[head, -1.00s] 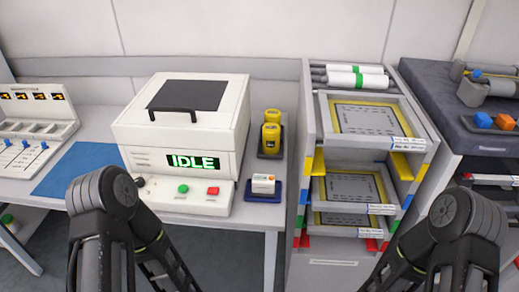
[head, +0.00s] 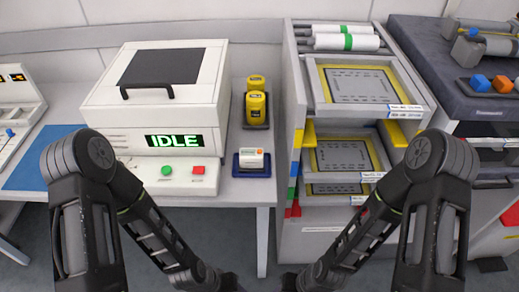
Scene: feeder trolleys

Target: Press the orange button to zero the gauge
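A small white device (head: 251,159) with a hint of orange on its top sits on a dark blue pad (head: 252,173) on the bench, right of the white IDLE machine. It may be the gauge; the orange button is too small to make out clearly. Both my arms come in from the lower corners, and their forearms reach toward the bottom middle. The ends of both arms run out at the bottom edge, so neither gripper's fingers show. Nothing of mine is touching the small device.
The white machine (head: 158,105) has a green button (head: 166,170) and a red button (head: 198,170). A blue mat (head: 45,150) lies at left.

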